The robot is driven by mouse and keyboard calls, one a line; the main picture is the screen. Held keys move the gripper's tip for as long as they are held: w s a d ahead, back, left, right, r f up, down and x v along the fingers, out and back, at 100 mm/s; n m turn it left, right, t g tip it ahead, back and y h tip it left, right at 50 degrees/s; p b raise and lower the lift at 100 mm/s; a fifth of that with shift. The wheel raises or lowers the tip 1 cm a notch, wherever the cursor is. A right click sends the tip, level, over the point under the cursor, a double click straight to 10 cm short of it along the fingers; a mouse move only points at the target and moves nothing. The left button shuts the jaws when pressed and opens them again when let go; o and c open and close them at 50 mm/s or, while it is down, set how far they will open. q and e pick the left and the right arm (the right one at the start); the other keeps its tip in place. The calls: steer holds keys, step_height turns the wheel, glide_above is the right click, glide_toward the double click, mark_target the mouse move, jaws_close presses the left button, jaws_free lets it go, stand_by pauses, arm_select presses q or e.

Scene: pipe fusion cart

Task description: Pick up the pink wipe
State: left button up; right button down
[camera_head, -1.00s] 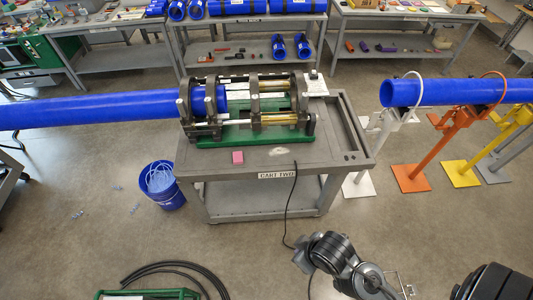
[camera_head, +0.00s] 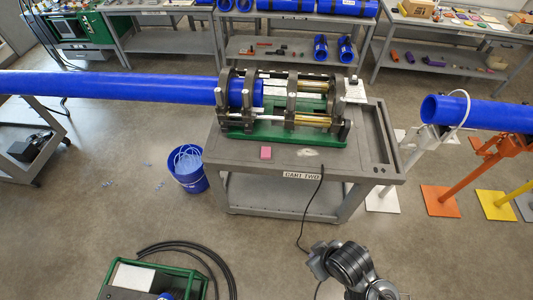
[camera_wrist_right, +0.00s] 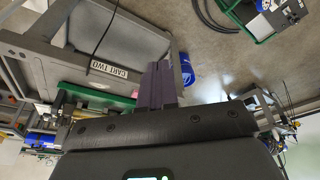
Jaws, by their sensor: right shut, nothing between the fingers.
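The pink wipe (camera_head: 265,152) is a small pink block lying on the grey top of the cart marked CART TWO (camera_head: 375,172), near its front edge. My right gripper (camera_head: 317,262) is low in the head view, in front of the cart and well apart from the wipe. In the right wrist view, its two dark fingers (camera_wrist_right: 158,84) are together with nothing between them. I cannot make out the wipe in that view. My left gripper is not in view.
The green-based fusion machine (camera_head: 285,125) stands behind the wipe, clamping a long blue pipe (camera_head: 110,87). A black cable (camera_head: 315,205) hangs down the cart's front. A blue bucket (camera_head: 188,170) stands left of the cart. Pipe stands (camera_head: 440,200) are at the right.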

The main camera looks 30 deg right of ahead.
steer(key=shift+d, duration=0.1)
steer(key=c, duration=1.4)
jaws_free()
steer(key=o, duration=1.2)
